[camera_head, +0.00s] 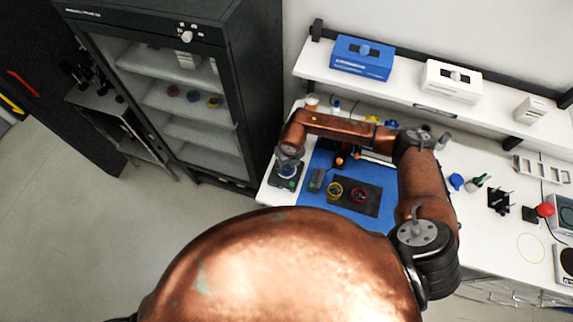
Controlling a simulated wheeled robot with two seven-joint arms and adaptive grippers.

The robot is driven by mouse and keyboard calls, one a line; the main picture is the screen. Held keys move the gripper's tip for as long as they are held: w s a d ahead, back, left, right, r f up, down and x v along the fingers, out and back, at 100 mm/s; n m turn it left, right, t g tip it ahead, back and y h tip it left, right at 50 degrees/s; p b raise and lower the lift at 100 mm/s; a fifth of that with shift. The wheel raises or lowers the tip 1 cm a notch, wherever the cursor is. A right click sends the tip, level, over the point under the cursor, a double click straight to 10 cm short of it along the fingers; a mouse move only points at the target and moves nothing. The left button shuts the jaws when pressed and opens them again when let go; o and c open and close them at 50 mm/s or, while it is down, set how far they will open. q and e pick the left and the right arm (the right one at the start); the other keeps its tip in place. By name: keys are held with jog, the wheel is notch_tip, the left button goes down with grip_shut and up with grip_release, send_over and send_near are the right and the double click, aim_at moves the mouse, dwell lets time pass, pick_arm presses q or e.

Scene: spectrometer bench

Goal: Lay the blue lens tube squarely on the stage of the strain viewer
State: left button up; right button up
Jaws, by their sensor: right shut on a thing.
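My right arm reaches across the bench from the right, and its gripper (288,169) points down at the bench's left end. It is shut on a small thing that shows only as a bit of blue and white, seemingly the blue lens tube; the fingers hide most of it. Directly below is a small dark device (281,184), which looks like the strain viewer. I cannot tell whether the tube touches its stage or how squarely it sits. My left gripper is not in view.
A glass-door cabinet (165,85) stands left of the bench. A shelf with a blue box (362,60) runs behind.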

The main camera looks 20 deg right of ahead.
aim_at(289, 170)
jog(key=o, duration=0.7)
jog(key=shift+f, duration=0.2)
jog(key=o, duration=0.5)
jog(key=shift+r, duration=0.1)
jog(key=shift+r, duration=0.15)
jog(key=shift+r, duration=0.3)
notch_tip(289, 170, up, 11)
jog(key=s+b, duration=0.1)
jog(key=b, duration=0.2)
jog(key=shift+s+d+r, duration=0.15)
jog(key=shift+s+d, duration=0.05)
jog(key=shift+s, duration=0.2)
